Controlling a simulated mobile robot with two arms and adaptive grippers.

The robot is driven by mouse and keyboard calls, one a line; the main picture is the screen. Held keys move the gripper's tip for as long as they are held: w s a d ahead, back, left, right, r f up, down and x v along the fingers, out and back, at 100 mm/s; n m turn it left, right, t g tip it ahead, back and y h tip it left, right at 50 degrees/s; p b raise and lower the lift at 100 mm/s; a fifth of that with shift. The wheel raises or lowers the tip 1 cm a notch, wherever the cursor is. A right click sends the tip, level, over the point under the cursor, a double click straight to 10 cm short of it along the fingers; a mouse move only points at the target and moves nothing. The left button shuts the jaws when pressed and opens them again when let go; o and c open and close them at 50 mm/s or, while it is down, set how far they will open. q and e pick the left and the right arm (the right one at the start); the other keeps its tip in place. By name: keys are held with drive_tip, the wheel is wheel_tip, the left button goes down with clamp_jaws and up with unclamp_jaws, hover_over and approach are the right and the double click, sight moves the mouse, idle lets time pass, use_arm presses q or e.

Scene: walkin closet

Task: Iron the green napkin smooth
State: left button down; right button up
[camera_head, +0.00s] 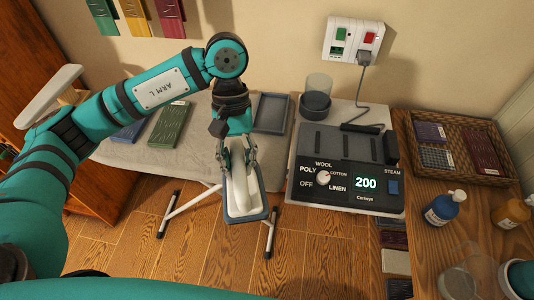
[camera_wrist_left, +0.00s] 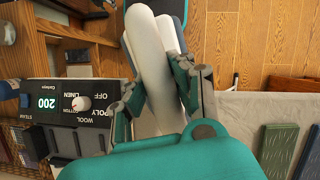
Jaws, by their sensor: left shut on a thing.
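The green napkin (camera_head: 168,125) lies on the grey ironing board (camera_head: 197,150), left of my left gripper in the head view. Its surface shows wavy crease lines. My left gripper (camera_head: 238,163) is shut on the pale handle of the iron (camera_head: 258,206). The iron has a blue-grey base and is held by the board's front edge, left of the control station. In the left wrist view the pale handle (camera_wrist_left: 150,45) sits between the fingers (camera_wrist_left: 157,85). The fingers and handle hide part of the iron. My right gripper is not in view.
A blue cloth (camera_head: 128,132) lies left of the napkin, and a grey tray (camera_head: 272,113) lies at the board's right. The control station (camera_head: 348,190) reads 200; its cord reaches the wall socket. A wicker basket (camera_head: 430,122) and bottles stand right. The board's middle front is bare.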

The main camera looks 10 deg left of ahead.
use_arm(q)
drive_tip(key=s+a+f+m+y, duration=0.1)
drive_tip(key=a+m, duration=0.2)
drive_tip(key=a, duration=0.2)
drive_tip(key=shift+s+a+m, duration=0.4)
drive_tip(key=shift+a, duration=0.15)
